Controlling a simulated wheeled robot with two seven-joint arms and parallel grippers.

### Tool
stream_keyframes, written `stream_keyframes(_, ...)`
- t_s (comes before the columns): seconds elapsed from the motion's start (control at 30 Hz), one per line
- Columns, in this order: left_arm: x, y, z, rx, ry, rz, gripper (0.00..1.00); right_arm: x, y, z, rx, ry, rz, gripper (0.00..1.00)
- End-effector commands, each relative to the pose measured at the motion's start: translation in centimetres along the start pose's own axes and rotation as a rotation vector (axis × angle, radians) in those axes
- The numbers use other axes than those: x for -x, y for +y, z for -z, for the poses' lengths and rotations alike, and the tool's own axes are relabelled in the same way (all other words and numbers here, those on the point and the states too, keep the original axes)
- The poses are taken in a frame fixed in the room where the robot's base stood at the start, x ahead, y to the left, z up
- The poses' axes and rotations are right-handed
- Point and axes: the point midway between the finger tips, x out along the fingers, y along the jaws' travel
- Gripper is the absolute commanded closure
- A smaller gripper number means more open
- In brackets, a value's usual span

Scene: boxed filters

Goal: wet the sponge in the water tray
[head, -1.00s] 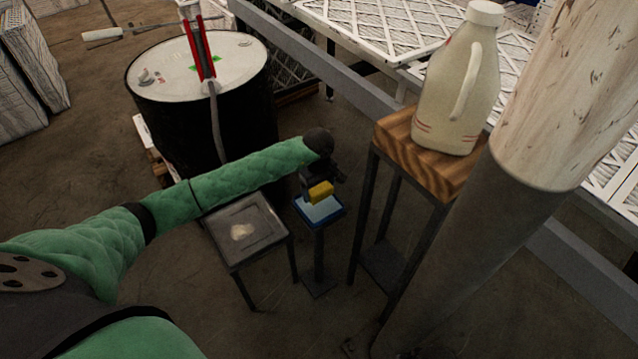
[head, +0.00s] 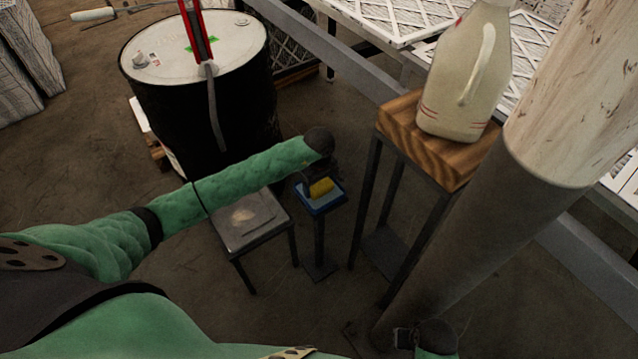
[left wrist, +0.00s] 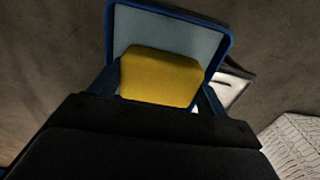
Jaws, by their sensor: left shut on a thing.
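The yellow sponge (head: 321,187) is held by my left gripper (head: 318,180) at the blue-rimmed water tray (head: 318,210), which stands on a thin dark post. The sponge looks down within the tray's rim; I cannot tell how deep it sits. In the left wrist view the sponge (left wrist: 161,75) is between the dark fingers of my left gripper (left wrist: 158,98), with the pale tray floor and blue rim (left wrist: 229,45) around it. My right gripper (head: 405,338) shows only partly, dark and small, at the bottom edge, far from the tray.
A small grey table (head: 240,232) with a pale patch stands left of the tray. A wooden-topped stand (head: 452,165) with a big jug (head: 462,85) is to the right, beside a thick post (head: 480,235). A black drum (head: 205,125) stands behind.

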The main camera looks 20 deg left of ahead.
Motion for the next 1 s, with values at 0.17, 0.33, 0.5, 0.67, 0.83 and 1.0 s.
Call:
stream_keyframes(0.17, 0.00, 0.00, 0.01, 0.000, 0.000, 0.000, 0.42, 0.00, 0.00, -0.02, 0.000, 0.000, 0.000, 0.64)
stream_keyframes(0.33, 0.00, 0.00, 0.01, 0.000, 0.000, 0.000, 0.42, -0.14, -0.01, 0.09, -0.002, -0.002, 0.000, 0.64)
stream_keyframes(0.5, -0.08, 0.00, 0.01, 0.000, 0.000, 0.000, 0.42, -0.20, -0.02, 0.18, -0.002, -0.001, 0.001, 0.64)
stream_keyframes(0.67, -0.23, 0.00, 0.01, 0.000, 0.000, 0.000, 0.42, -0.34, 0.00, 0.09, -0.002, -0.001, 0.000, 0.64)
stream_keyframes(0.83, -0.40, 0.00, 0.01, 0.000, 0.000, 0.000, 0.42, -0.48, 0.02, 0.04, -0.001, -0.001, 0.000, 0.64)
stream_keyframes(1.0, -0.56, 0.01, 0.01, 0.000, 0.000, 0.000, 0.42, -0.62, 0.03, 0.01, -0.001, -0.001, 0.000, 0.64)
